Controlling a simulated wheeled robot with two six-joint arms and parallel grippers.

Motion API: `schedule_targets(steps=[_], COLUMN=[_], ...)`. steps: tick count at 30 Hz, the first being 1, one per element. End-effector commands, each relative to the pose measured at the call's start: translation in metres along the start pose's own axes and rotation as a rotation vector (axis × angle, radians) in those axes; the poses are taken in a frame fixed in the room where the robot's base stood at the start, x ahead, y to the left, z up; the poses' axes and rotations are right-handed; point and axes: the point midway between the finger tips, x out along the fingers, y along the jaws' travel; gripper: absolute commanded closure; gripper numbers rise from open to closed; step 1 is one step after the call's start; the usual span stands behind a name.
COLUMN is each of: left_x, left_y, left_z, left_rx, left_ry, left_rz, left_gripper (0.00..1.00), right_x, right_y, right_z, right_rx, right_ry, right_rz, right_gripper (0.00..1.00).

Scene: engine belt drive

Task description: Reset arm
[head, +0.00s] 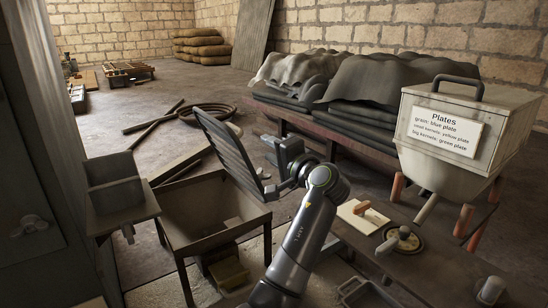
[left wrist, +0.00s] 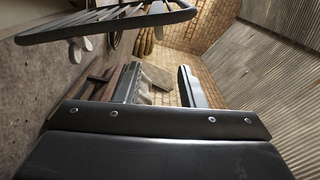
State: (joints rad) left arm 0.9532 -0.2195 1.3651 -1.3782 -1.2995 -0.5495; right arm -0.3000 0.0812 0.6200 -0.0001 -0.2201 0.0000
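My left gripper (head: 270,164) is in the middle of the head view, with its fingers pointing left. In the left wrist view its two fingers (left wrist: 160,82) stand apart with nothing between them. A dark slatted panel (head: 228,145) stands tilted up just left of the gripper, above a wooden bin (head: 215,222). The panel also shows at the top left of the left wrist view (left wrist: 110,22), beside the fingers, not between them. I cannot tell whether the gripper touches it. My right gripper is not in view.
A small bin (head: 115,182) stands at the left. A container with a "Plates" label (head: 443,132) stands at the right, by a low table (head: 440,268). Covered stacks (head: 375,80) lie behind the arm. A hose coil (head: 207,115) lies on the floor.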

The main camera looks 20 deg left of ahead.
Motion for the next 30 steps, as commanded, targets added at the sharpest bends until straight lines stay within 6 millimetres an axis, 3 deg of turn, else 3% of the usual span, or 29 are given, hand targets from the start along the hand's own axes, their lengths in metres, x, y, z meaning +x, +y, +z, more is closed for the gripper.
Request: schedule_targets(steps=[4, 14, 17, 20, 23, 27, 30], left_x=[-0.01, -0.011, -0.007, 0.003, 0.013, 0.018, 0.013], left_y=[0.0, 0.0, 0.012, 0.043, 0.09, 0.156, 0.195], left_z=[0.0, 0.001, 0.009, 0.032, 0.069, 0.132, 0.176], left_rx=[-0.001, 0.0, -0.009, -0.038, -0.089, -0.178, -0.236], left_ry=[0.0, -0.001, -0.008, -0.025, -0.052, -0.1, -0.136], left_rz=[0.001, 0.001, 0.024, 0.088, 0.188, 0.338, 0.433], left_gripper=[0.64, 0.64, 0.64, 0.64, 0.64, 0.64, 0.64], right_x=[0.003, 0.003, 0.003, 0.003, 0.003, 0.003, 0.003], right_y=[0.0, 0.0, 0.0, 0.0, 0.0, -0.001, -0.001], right_z=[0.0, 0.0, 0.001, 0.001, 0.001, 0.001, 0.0], right_rx=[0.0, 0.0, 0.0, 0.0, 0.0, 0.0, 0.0], right_ry=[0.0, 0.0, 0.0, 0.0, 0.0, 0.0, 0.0], right_rz=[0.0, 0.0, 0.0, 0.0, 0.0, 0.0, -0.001], right_gripper=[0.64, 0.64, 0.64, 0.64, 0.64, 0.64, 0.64])
